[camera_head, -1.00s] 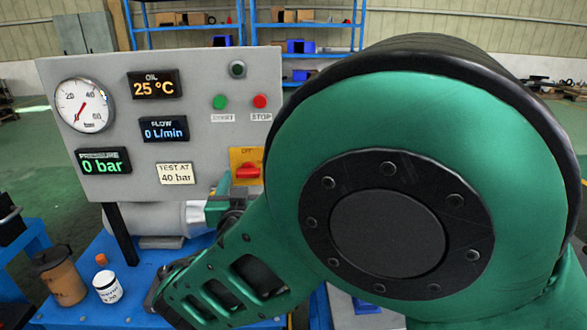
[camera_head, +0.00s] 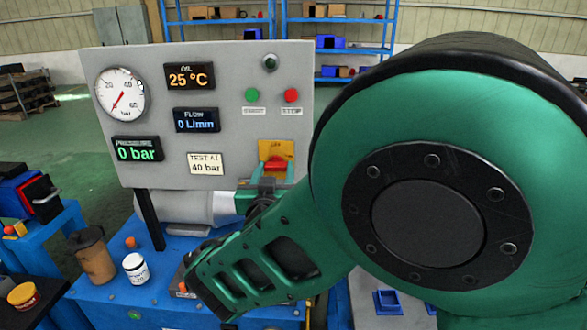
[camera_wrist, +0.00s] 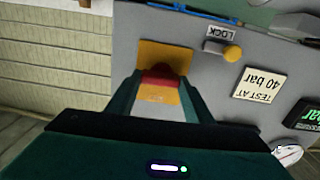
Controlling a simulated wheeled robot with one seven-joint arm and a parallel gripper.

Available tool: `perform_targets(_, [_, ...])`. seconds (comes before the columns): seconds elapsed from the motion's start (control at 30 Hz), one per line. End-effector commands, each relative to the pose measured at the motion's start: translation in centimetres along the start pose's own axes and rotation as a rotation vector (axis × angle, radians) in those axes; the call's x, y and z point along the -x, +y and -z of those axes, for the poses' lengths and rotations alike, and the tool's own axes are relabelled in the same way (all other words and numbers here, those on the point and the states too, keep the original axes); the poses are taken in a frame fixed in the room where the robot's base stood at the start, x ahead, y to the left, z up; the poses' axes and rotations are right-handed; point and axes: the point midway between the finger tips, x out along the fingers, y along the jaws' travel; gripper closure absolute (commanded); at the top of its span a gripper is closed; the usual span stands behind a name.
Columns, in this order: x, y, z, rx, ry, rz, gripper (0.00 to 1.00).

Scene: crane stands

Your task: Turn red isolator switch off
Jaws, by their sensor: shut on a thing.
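The red isolator switch (camera_head: 276,163) sits on a yellow plate (camera_head: 276,147) at the lower right of the grey control panel (camera_head: 215,68). Its red handle (camera_wrist: 162,77) also shows in the wrist view, between the two fingers. In the head view the handle lies about horizontal. My gripper (camera_wrist: 158,84) is shut on the red handle, with a green finger at either side. In the head view my gripper (camera_head: 268,183) reaches the panel from below, and my large green arm joint covers the area right of the switch.
The panel has a gauge (camera_head: 121,94), displays, a green button (camera_head: 252,95) and a red stop button (camera_head: 291,95). In the wrist view a yellow knob (camera_wrist: 232,53) is beside a LOCK label. A brown cup (camera_head: 93,257) and white jar (camera_head: 136,268) stand on the blue bench (camera_head: 185,312).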

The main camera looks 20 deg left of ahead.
Motion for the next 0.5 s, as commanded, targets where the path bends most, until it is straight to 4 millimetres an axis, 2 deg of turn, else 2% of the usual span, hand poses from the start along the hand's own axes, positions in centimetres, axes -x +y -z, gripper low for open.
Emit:
perform_targets(0.27, [0.04, -0.04, 0.0, 0.165, -0.001, -0.001, 0.76])
perform_targets(0.5, [0.03, -0.1, 0.02, 0.387, -0.001, -0.001, 0.76])
